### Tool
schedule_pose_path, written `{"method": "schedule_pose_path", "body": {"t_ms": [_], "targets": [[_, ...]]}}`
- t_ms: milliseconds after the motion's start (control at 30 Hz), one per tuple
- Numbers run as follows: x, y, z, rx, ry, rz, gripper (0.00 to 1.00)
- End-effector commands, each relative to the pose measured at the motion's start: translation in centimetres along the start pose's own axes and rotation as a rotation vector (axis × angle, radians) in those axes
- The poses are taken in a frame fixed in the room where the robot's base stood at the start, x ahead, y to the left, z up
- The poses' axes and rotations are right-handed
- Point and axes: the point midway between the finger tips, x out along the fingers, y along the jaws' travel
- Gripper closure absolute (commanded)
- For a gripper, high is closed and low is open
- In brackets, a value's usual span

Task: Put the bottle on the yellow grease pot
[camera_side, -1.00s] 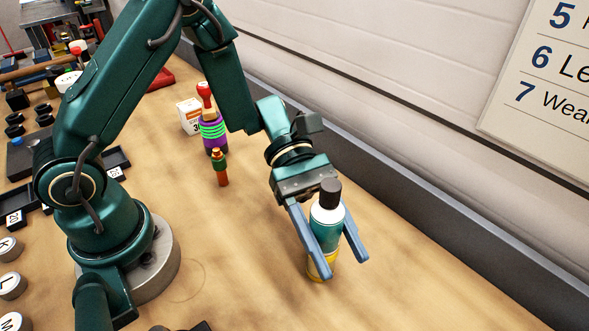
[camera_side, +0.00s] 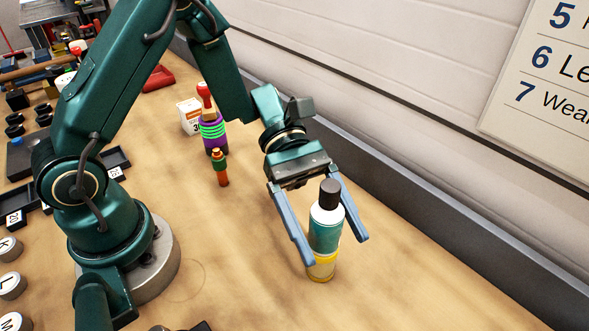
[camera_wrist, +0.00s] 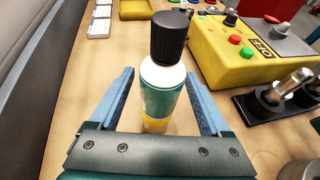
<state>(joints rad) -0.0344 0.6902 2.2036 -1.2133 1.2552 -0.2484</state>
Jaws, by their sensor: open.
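The bottle (camera_side: 326,232) has a teal body, a white shoulder and a black cap. It stands upright on the yellow grease pot (camera_side: 322,268), of which only a low yellow part shows beneath it. In the wrist view the bottle (camera_wrist: 162,88) rises between the fingers, with the yellow pot (camera_wrist: 155,123) under it. My gripper (camera_side: 337,252) is open, its blue fingers apart on either side of the bottle. In the wrist view my gripper (camera_wrist: 163,88) shows a gap between each finger and the bottle.
A purple and green stack with a red top (camera_side: 210,125), a small orange-brown post (camera_side: 220,168) and a white box (camera_side: 190,115) stand further back. The wrist view shows a yellow control box (camera_wrist: 245,50) and a black holder with metal knobs (camera_wrist: 270,104). The wood around the pot is clear.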

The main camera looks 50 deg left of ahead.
Motion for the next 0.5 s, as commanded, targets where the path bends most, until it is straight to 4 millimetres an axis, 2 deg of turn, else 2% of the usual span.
{"method": "schedule_pose_path", "body": {"t_ms": [300,500], "targets": [[-6.6,0.1,-0.1,0.001,0.002,0.008,0.19],[-9.1,0.1,-0.1,0.001,0.001,0.003,0.19]]}}
